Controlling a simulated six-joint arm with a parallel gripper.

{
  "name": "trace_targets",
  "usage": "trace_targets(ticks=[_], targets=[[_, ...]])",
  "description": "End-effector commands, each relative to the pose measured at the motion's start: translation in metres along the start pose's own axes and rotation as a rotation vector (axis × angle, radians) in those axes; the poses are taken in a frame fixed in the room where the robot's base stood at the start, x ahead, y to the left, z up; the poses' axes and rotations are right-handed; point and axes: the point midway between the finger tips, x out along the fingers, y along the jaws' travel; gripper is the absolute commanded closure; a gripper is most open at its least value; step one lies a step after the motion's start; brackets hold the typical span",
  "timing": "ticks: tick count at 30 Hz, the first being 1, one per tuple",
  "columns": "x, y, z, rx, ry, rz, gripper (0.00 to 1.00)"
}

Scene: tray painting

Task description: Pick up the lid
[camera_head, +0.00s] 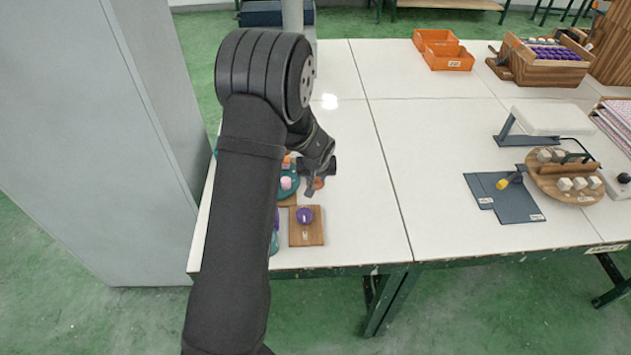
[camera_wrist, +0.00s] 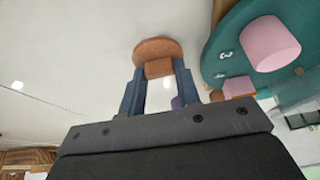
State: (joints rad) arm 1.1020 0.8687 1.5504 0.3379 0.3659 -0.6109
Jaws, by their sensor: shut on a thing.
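The lid (camera_wrist: 150,48) is a round orange-brown disc with a knob. In the wrist view my gripper (camera_wrist: 158,76) has its two blue-grey fingers on either side of the knob, shut on it. In the head view the lid (camera_head: 319,183) shows as a small brown-orange spot at the tip of my gripper (camera_head: 314,183), just right of a round teal tray. I cannot tell whether the lid touches the table or hangs above it.
The teal tray (camera_wrist: 222,45) holds a pink cylinder (camera_wrist: 271,43) and sits close beside the lid. A wooden board (camera_head: 314,238) with a purple ball (camera_head: 305,215) lies nearer the table's front edge.

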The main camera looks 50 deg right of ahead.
Motion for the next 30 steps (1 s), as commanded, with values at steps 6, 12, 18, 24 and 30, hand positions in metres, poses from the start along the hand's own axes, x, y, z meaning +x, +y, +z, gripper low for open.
trace_targets(ticks=[6,12,18,24,30], targets=[[-0.002,0.0,-0.001,0.0,0.001,0.0,0.92],[-0.018,0.0,-0.008,-0.001,0.002,0.0,0.92],[-0.052,0.013,-0.009,0.004,0.001,0.001,0.92],[-0.09,0.045,0.011,0.006,0.001,0.002,0.92],[-0.119,0.07,0.026,0.003,0.001,0.001,0.92]])
